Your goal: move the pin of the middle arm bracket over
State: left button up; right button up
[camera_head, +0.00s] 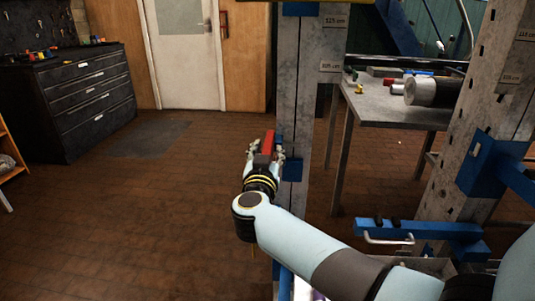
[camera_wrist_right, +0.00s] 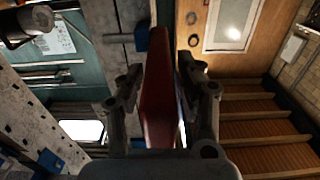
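My right gripper (camera_head: 266,148) is beside the left upright post (camera_head: 322,55), its fingers pointing up and away. Its fingers stand close on both sides of a long red block (camera_head: 267,143). In the right wrist view the red block (camera_wrist_right: 159,90) lies between the fingers, which look closed on it; contact is hard to see. A small blue bracket (camera_head: 291,170) is on the post just right of the gripper. A blue arm (camera_head: 425,229) with a bent metal pin (camera_head: 388,239) is at the lower right. I cannot tell which bracket is the middle one. My left gripper is not in view.
A grey table (camera_head: 400,112) with a metal cylinder (camera_head: 430,91) and small coloured parts stands behind the posts. A perforated right post (camera_head: 474,140) carries a blue bracket (camera_head: 494,164). A dark drawer cabinet (camera_head: 80,97) is at the far left. The brown floor (camera_head: 140,215) is clear on the left.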

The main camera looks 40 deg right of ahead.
grip_shut()
jog(key=shift+w+a, duration=0.25)
jog(key=w+a+p, duration=0.1)
jog(key=w+a, duration=0.1)
jog(key=w, duration=0.1)
jog(key=shift+w+a+p, duration=0.25)
jog(key=shift+a+p, duration=0.15)
jog(key=shift+o, duration=1.4)
grip_release()
jog(key=shift+w+a, duration=0.15)
jog(key=shift+w, duration=0.05)
